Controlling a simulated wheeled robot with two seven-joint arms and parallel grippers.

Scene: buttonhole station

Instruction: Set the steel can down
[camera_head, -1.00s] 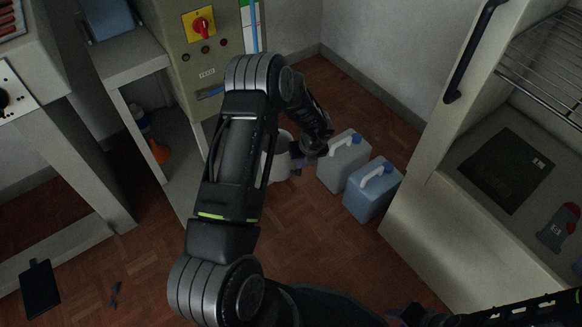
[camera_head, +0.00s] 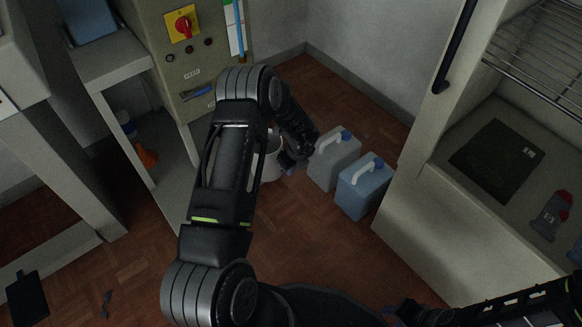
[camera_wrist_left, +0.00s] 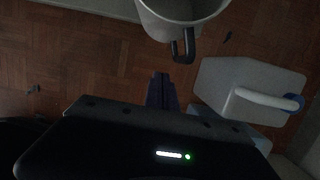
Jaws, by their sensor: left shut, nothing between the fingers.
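The steel can (camera_head: 272,160), a pale grey open-topped vessel, stands upright on the floor, partly hidden behind my left arm in the head view. In the left wrist view the can (camera_wrist_left: 180,22) shows at the top, cut off by the frame, with its dark handle (camera_wrist_left: 184,46) facing my gripper. My left gripper (camera_head: 290,166) is beside the can at its handle side. In the left wrist view its fingers (camera_wrist_left: 162,78) are together and empty, a little short of the handle. My right arm shows at the lower right, with its gripper's jaws unclear.
A grey jug (camera_head: 334,162) and a blue jug (camera_head: 364,190) stand right of the can. A control cabinet (camera_head: 185,75) is behind it and a shelf unit (camera_head: 110,65) to the left. A pale open cabinet (camera_head: 420,235) is at right. Floor in front is clear.

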